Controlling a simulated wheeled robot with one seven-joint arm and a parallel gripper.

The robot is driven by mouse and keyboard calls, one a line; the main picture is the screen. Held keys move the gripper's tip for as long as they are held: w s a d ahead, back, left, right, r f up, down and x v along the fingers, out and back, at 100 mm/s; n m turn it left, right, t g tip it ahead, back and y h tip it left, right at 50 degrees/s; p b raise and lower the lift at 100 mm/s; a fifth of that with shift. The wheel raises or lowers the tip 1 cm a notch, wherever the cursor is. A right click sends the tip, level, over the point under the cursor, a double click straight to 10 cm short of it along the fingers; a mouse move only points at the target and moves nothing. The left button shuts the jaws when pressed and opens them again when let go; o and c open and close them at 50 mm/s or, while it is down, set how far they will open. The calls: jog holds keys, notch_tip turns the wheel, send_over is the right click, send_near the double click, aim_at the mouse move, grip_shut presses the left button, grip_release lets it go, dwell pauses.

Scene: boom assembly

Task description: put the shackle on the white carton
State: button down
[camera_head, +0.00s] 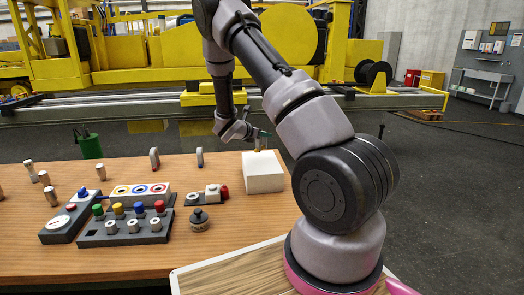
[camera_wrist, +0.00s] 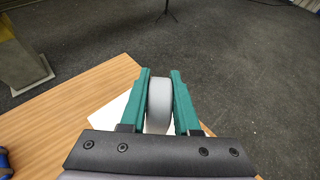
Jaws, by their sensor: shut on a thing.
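The white carton (camera_head: 264,175) stands on the right end of the wooden table. It also shows in the wrist view (camera_wrist: 108,116), partly hidden behind my gripper. My gripper (camera_head: 258,138) is over the carton, pointing down. In the wrist view its two teal fingers (camera_wrist: 160,85) are shut on a smooth, light grey, rounded piece (camera_wrist: 159,104), seen edge-on, which appears to be the shackle. In the head view only a small tan bit of it shows between fingers and carton top. I cannot tell whether it touches the carton.
Two upright grey loops (camera_head: 154,158) (camera_head: 199,157) stand at the table's back edge, left of the carton. Button boxes (camera_head: 125,230), a dark weight-like piece (camera_head: 199,220) and several pegs (camera_head: 44,178) fill the left. The table's front right is clear.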

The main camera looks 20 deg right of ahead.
aim_at(264, 145)
jog(key=shift+f, duration=2.55)
jog(key=c, duration=0.6)
grip_release()
jog(key=shift+f, duration=0.15)
jog(key=shift+c, duration=0.2)
